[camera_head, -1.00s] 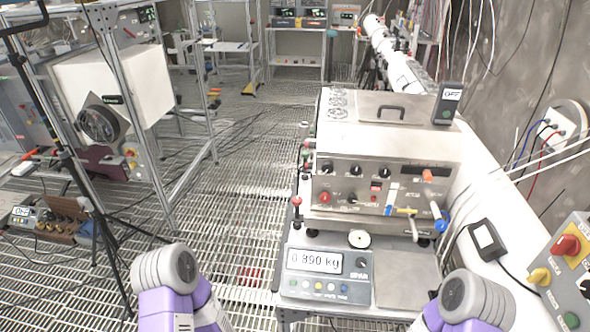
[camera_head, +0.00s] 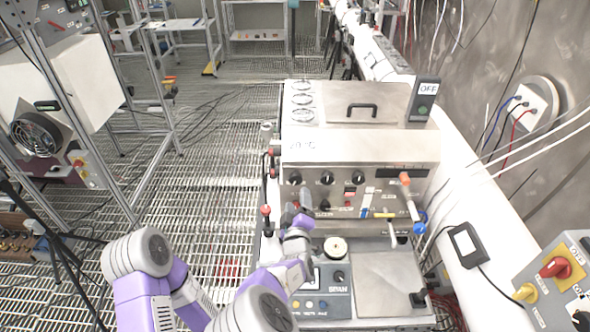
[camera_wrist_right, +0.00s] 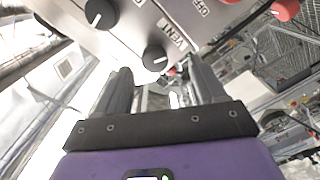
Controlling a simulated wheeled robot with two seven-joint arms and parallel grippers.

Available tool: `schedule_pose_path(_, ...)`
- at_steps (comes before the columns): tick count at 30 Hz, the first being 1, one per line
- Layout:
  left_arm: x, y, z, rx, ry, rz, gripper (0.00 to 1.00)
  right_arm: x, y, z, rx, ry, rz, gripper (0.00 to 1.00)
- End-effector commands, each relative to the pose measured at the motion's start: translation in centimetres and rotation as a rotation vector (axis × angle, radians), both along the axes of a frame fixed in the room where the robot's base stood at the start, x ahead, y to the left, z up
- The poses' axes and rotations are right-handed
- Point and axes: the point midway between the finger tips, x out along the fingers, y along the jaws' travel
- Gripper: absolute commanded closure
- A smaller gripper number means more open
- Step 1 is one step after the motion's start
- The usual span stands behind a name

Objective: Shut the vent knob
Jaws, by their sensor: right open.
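The vent knob (camera_wrist_right: 155,58) is a black round knob beside a label reading VENT in the wrist view. My right gripper (camera_wrist_right: 162,80) is open, with its two dark fingers pointing at the panel and the knob just beyond the gap between them. I cannot tell whether either finger touches it. In the head view my right gripper (camera_head: 302,207) is at the lower left of the steel instrument's front panel (camera_head: 375,190), hiding part of it. My left arm shows at the lower left of the head view, but its gripper is not in view.
Other black knobs (camera_head: 327,178) and a lever with an orange end (camera_head: 408,190) are on the panel. A scale with a steel plate (camera_head: 392,283) stands below it. A red-tipped post (camera_head: 265,211) stands at the left edge. A control box (camera_head: 562,278) is at the right.

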Motion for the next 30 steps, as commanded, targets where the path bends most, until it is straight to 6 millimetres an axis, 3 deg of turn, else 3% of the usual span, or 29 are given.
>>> schedule_pose_path(3,-0.2,0.0,0.2,-0.001,0.004,-0.001,0.57,0.5,0.8,1.2,-0.010,-0.031,0.013,0.31)
schedule_pose_path(18,-0.1,0.0,1.2,-0.001,0.003,0.000,0.57,6.8,0.7,1.1,-0.009,-0.028,0.011,0.31)
schedule_pose_path(30,-0.1,0.0,1.2,-0.001,0.003,0.000,0.57,7.5,0.7,1.0,-0.008,-0.026,0.011,0.31)
